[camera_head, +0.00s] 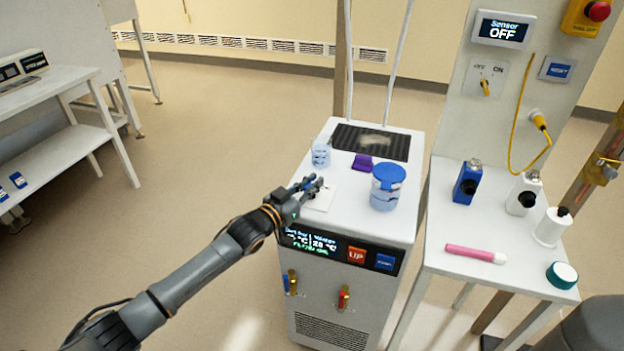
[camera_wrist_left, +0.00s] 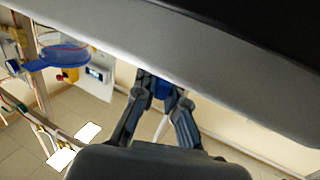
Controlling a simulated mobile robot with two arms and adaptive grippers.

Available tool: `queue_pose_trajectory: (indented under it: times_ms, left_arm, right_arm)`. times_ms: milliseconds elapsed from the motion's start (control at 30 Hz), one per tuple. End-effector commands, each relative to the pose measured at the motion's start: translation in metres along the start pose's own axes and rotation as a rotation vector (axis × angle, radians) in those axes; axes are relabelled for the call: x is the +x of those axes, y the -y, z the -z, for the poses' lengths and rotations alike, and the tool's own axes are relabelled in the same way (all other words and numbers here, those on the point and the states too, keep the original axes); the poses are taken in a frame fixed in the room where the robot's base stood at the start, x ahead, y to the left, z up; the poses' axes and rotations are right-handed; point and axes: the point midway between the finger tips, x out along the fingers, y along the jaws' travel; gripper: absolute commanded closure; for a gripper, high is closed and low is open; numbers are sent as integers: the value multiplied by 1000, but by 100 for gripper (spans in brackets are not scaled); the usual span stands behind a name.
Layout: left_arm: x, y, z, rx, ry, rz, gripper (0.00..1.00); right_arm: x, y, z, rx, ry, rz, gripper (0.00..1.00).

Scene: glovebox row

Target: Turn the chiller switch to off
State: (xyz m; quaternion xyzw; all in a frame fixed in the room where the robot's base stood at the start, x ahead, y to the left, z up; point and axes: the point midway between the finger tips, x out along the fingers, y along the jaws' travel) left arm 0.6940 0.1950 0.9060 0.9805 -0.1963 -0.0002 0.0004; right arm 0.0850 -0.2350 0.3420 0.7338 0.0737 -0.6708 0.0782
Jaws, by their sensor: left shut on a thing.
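The chiller (camera_head: 352,285) is a white cabinet with a lit display (camera_head: 312,241) and red and blue buttons on its front. A white square plate (camera_head: 322,198) lies on its top, partly covered by my gripper. My left gripper (camera_head: 312,187) is at this plate. It is shut on a small blue part, which also shows between the fingertips in the left wrist view (camera_wrist_left: 162,88). This part looks like the chiller switch knob; its marks and position are hidden by my fingers. My right gripper is not in view.
A blue-lidded jar (camera_head: 387,187), a small clear cup (camera_head: 321,155) and a purple block (camera_head: 363,162) stand near my gripper on the chiller. The right table (camera_head: 500,220) holds bottles and a pink tube. Above it, a wall panel has an OFF/ON switch (camera_head: 486,86) and a display reading "Sensor OFF".

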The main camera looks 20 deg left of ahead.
Motion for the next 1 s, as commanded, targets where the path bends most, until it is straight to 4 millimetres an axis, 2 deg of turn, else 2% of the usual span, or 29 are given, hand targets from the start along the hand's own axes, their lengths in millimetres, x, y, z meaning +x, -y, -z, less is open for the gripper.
queue_pose_trajectory:
  times_ms: [33, 100, 400, 700, 1000]
  left_arm:
    - [0, -3, 2, -13, 2, 30, 100]
    - [0, -2, 2, -13, 3, 72, 100]
    - [0, -1, 1, -11, 3, 244, 100]
    - [0, 0, -1, -2, 3, 343, 100]
    - [0, 1, -1, 1, 1, 363, 100]
  right_arm:
    - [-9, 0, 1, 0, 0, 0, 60]
    - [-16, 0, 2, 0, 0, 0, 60]
    - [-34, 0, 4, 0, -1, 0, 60]
    - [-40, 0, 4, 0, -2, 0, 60]
    - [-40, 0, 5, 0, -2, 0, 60]
